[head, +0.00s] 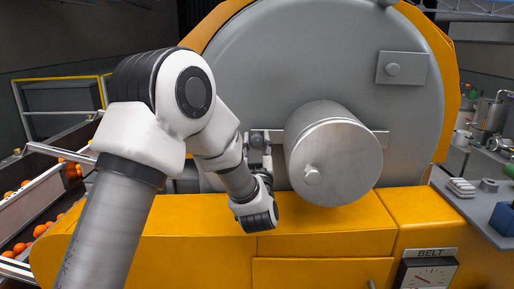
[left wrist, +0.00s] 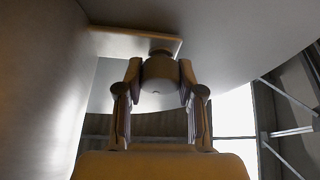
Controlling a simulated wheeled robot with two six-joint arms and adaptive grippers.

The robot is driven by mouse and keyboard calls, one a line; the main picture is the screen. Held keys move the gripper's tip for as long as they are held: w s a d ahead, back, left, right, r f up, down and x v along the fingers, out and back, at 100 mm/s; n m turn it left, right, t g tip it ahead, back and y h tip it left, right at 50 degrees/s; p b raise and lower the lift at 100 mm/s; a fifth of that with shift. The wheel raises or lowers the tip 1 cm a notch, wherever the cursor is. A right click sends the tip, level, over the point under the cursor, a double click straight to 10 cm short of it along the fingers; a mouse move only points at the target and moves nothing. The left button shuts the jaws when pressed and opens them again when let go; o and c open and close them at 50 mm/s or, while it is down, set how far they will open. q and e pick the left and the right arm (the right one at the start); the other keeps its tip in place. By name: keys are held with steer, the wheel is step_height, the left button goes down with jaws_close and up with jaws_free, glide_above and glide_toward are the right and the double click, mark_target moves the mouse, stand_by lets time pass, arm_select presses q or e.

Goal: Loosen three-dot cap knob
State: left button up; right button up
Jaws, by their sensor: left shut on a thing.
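The knob (left wrist: 160,80) is rounded and grey, fixed under a flat bar (left wrist: 132,43) in the left wrist view. My left gripper (left wrist: 160,70) has a finger on each side of it and is shut on it. In the head view the same knob (head: 257,139) sits at the left end of the bar behind the drum, with my left gripper (head: 259,158) reaching up to it from below. A small dark mark shows on the knob, but its dots cannot be counted. My right gripper is not in view.
A metal drum (head: 335,160) with a small knob (head: 312,176) juts out just right of my gripper. A plate with another knob (head: 393,69) is at upper right. The yellow housing (head: 325,225) lies below. A gauge marked BELT (head: 430,275) is at lower right; oranges (head: 40,231) lie at left.

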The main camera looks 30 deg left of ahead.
arm_select(q)
steer(key=n+g+y+b, duration=0.1)
steer(key=n+b, duration=0.1)
steer(key=n, duration=0.1)
steer(key=shift+f+b, duration=0.15)
steer(key=shift+b, duration=0.15)
steer(key=shift+r+n+g+y+b, duration=0.1)
steer(key=shift+n+g+y+b, duration=0.4)
steer(key=shift+n, duration=0.35)
steer(key=shift+r+n+g+y+b, duration=0.1)
steer(key=shift+n+g+y+b, duration=0.15)
steer(key=shift+n+b, duration=0.5)
steer(key=o, duration=1.2)
